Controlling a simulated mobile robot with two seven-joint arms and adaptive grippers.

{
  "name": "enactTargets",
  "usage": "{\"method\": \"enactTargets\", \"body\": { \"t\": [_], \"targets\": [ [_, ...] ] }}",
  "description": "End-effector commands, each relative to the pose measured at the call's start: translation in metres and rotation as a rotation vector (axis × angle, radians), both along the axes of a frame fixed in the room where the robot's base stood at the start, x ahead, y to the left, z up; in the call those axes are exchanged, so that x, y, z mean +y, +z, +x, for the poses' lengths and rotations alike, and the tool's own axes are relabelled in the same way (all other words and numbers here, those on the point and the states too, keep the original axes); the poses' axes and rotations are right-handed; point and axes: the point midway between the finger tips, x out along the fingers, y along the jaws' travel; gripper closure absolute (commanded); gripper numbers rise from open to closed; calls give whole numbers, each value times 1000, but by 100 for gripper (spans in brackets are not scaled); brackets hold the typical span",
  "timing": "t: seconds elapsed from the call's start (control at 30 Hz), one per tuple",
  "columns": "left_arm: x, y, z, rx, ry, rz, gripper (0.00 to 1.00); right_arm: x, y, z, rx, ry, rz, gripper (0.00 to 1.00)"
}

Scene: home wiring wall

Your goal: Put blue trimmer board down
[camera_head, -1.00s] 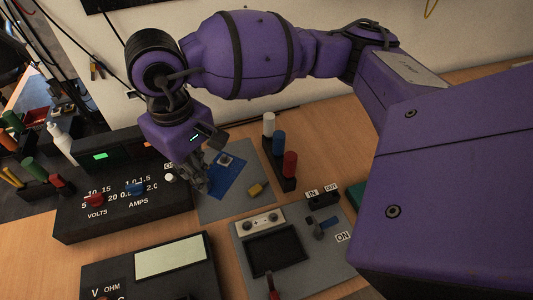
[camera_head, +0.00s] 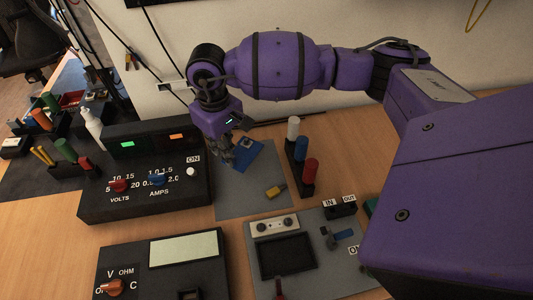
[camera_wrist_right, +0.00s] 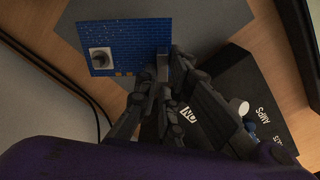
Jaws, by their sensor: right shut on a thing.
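The blue trimmer board (camera_head: 247,154) is a flat blue board with a small round grey part on it. It is at the back part of the grey mat (camera_head: 230,202) in the head view. My right gripper (camera_head: 229,160) is shut on the board's near left edge. In the right wrist view the board (camera_wrist_right: 125,38) shows its dotted blue face and grey round part (camera_wrist_right: 101,60), with my fingers (camera_wrist_right: 160,85) closed at its lower right edge. I cannot tell whether the board touches the mat. My left gripper is not in view.
A black power supply (camera_head: 145,185) stands left of the mat. A rack with white, blue and red cylinders (camera_head: 301,160) stands right of it. A yellow piece (camera_head: 275,190) lies on the mat.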

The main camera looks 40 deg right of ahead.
Motion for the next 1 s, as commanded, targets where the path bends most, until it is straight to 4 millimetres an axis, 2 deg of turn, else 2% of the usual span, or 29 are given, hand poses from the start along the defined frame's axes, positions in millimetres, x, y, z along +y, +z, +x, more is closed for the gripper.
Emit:
{"method": "enactTargets", "body": {
  "t": [0.27, 0.5, 0.87, 0.9, 1.0],
  "targets": [
    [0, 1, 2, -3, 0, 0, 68, -8, -18, 13, 0, -1, 0, 100],
    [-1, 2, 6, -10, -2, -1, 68, -8, -47, 13, -2, 1, 1, 100],
    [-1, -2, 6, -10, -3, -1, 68, -8, -52, 14, -2, 1, 1, 100],
    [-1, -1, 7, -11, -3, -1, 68, -8, -51, 14, -3, 1, 1, 87],
    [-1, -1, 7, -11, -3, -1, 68, -8, -50, 14, -3, 1, 1, 74]
  ]
}}
